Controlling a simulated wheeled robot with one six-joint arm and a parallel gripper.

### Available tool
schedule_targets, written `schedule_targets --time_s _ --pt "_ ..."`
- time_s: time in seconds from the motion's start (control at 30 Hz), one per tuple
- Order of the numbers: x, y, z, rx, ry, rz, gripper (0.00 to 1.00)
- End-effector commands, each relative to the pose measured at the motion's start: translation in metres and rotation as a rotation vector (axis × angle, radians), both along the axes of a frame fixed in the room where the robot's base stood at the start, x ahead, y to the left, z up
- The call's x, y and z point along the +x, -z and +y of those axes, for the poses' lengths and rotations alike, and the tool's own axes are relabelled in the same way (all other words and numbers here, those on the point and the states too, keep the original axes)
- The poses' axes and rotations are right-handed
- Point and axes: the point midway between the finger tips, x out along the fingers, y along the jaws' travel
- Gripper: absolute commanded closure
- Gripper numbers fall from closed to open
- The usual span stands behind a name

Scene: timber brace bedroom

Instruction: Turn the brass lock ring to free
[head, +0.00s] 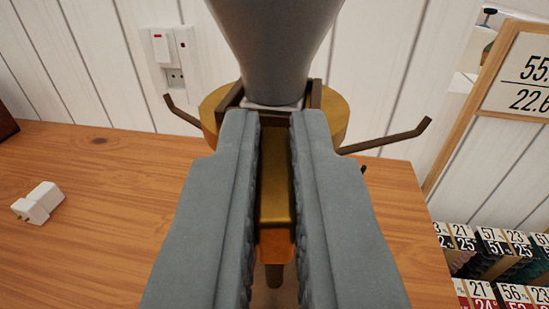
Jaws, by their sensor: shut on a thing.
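The brass lock ring (335,112) is a thick round disc beneath a grey tapered body (273,45), partly hidden behind my fingers. A brass tab (274,190) sticks out from it towards me, with an orange-lit front face. My gripper (272,122) points away from me, its two grey fingers on either side of the tab and shut on it. A dark bracket sits around the foot of the grey body. Where the tab joins the ring is hidden.
Dark bent rods stick out left (181,110) and right (390,140) of the ring. A white plug (38,203) lies on the wooden top (110,230) at left. A wall switch (160,47) is behind. A framed number board (515,75) and numbered cards (500,240) stand at right.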

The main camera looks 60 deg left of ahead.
Motion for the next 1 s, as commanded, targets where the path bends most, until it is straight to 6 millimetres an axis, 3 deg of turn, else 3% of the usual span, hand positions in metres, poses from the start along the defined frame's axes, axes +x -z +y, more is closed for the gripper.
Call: schedule_targets --time_s 0.53,0.57,0.6,0.67,1.0 --pt "0.0054 -0.0021 -0.0029 0.000 -0.095 -0.001 1.00" --pt "0.0054 -0.0020 -0.0029 0.000 -0.095 -0.001 0.85" --pt "0.0054 -0.0019 -0.0029 0.000 -0.095 -0.001 0.77" --pt "0.0054 -0.0016 -0.0029 0.001 -0.095 0.000 0.69" --pt "0.0043 -0.0009 -0.0061 0.000 -0.094 0.000 0.69"
